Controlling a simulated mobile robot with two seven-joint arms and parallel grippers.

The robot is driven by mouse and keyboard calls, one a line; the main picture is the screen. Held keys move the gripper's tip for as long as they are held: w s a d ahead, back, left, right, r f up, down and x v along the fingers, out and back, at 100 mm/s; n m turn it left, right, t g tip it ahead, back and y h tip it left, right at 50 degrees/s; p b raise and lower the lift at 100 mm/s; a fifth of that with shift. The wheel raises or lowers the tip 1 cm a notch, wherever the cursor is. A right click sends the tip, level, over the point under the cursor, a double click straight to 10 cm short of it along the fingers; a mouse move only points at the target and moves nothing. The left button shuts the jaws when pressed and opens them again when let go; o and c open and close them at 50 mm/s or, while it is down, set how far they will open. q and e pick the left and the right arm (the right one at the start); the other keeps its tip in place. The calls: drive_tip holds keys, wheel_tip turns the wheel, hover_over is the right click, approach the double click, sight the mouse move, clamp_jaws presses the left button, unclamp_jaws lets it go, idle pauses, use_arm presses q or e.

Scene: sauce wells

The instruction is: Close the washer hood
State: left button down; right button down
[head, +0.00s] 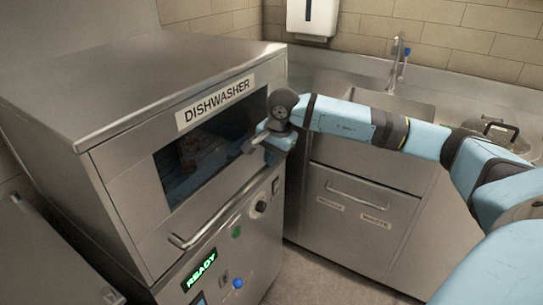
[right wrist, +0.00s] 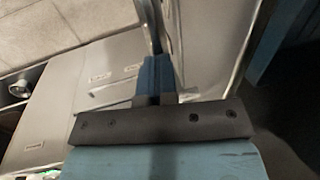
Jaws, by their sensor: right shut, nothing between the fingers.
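The dishwasher (head: 110,85) is a large steel box labelled DISHWASHER at the left of the head view. Its hood front has a dark, window-like area (head: 178,178) with something faintly visible inside. A bar handle (head: 205,228) runs across the front below that area, above the control panel. My right gripper (head: 254,143) is shut and empty, in front of the right end of the dark area, above the bar handle's right end. I cannot tell whether it touches the machine. Its blue fingers show together in the right wrist view (right wrist: 155,80). My left gripper is out of view.
The control panel has a green READY display (head: 199,270), a dark knob (head: 261,206) and a blue button (head: 238,283). A steel cabinet (head: 345,215) with a sink and tap (head: 397,60) stands to the right. Clear floor (head: 325,277) shows in front.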

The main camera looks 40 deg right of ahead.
use_arm(q)
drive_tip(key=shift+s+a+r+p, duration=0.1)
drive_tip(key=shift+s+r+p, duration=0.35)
drive_tip(key=shift+p, duration=0.8)
use_arm(e)
drive_tip(key=a+v, duration=0.1)
drive_tip(key=v, duration=1.3)
drive_tip(key=shift+d, duration=0.45)
